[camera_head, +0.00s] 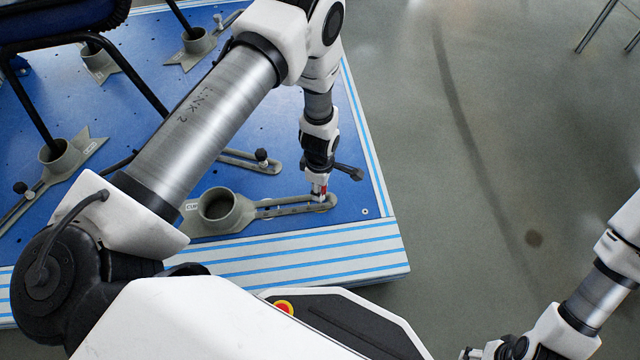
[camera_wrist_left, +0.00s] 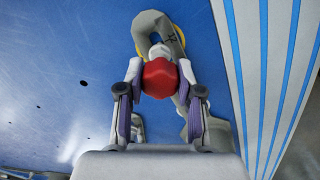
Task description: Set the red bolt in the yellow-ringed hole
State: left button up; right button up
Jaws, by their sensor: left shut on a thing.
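My left gripper (camera_head: 319,184) points down over the far end of a grey slotted clamp arm (camera_head: 285,210) near the platform's right edge. It is shut on the red bolt (camera_head: 324,190). In the left wrist view the red hexagonal head of the bolt (camera_wrist_left: 160,78) sits between the two fingers. The clamp arm's rounded end (camera_wrist_left: 152,20) lies just beyond it, with part of a yellow ring (camera_wrist_left: 182,36) showing at its edge. The bolt's lower end and the hole are hidden, so I cannot tell whether the bolt is in the hole. My right gripper (camera_head: 492,352) is at the bottom edge, partly cut off.
The clamp arm joins an empty grey cup (camera_head: 217,207). Other cups hold dark chair legs, including one (camera_head: 66,158) at left. A black-knobbed clamp (camera_head: 262,156) lies behind.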

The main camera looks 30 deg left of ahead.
pick_arm(q)
jog(key=shift+f+b, duration=0.55)
jog(key=shift+f, duration=0.35)
jog(key=o, duration=1.1)
jog(key=shift+o, duration=0.2)
notch_tip(320, 180, up, 12)
jog(key=shift+r, duration=0.1)
